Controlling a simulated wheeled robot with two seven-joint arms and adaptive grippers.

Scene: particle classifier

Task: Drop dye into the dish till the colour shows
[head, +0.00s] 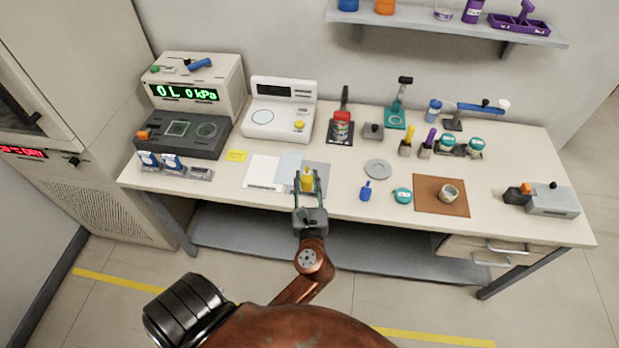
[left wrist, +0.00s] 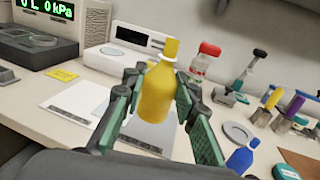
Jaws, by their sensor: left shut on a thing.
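My left gripper (head: 308,182) is shut on a yellow bottle (left wrist: 160,92) with a yellow cap and white collar. The bottle also shows in the head view (head: 307,177), over a grey mat (head: 318,168) near the table's front edge; I cannot tell whether it touches the mat. A shallow grey round dish (head: 378,168) lies to the right of the gripper; it also shows in the left wrist view (left wrist: 238,132). No colour shows in it. A blue bottle (head: 366,191) stands in front of the dish. My right gripper is not in view.
A small pale cup (head: 449,193) stands on a brown mat (head: 428,206), beside a teal-lidded jar (head: 403,195). A white instrument (head: 280,110) and a red-topped jar (head: 342,125) stand behind. White sheets (head: 263,172) lie left of the gripper. The table around the dish is mostly clear.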

